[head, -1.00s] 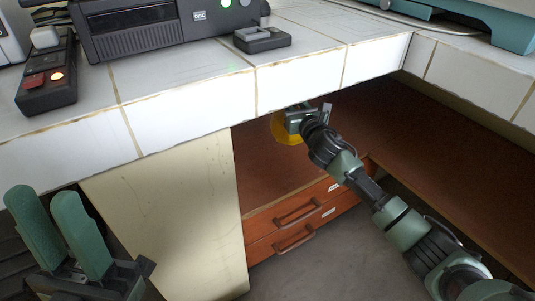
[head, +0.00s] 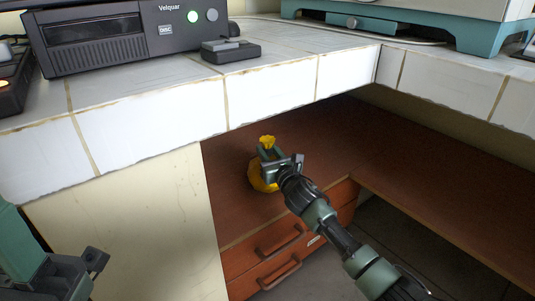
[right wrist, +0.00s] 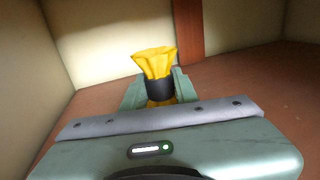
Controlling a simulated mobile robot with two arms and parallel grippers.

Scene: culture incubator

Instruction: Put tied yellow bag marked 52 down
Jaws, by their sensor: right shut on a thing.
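The yellow bag (head: 257,181) is under the tiled bench, at the brown wooden surface. My right gripper (head: 270,153) is shut on its neck. In the right wrist view the bag's gathered yellow top (right wrist: 154,62) stands up above a black band between the fingers of my right gripper (right wrist: 158,88). The body of the bag is mostly hidden there, and no number is readable. I cannot tell whether the bag touches the wood. My left gripper (head: 20,250) is cut off at the lower left; a second ago its two fingers stood apart and empty.
The brown wooden surface (head: 330,130) has free room behind and right of the bag. Drawers (head: 285,260) are below its front edge. The tiled bench (head: 270,95) overhangs it, and a cream panel (head: 130,235) closes its left side. A dark Velquar device (head: 120,40) stands on the bench.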

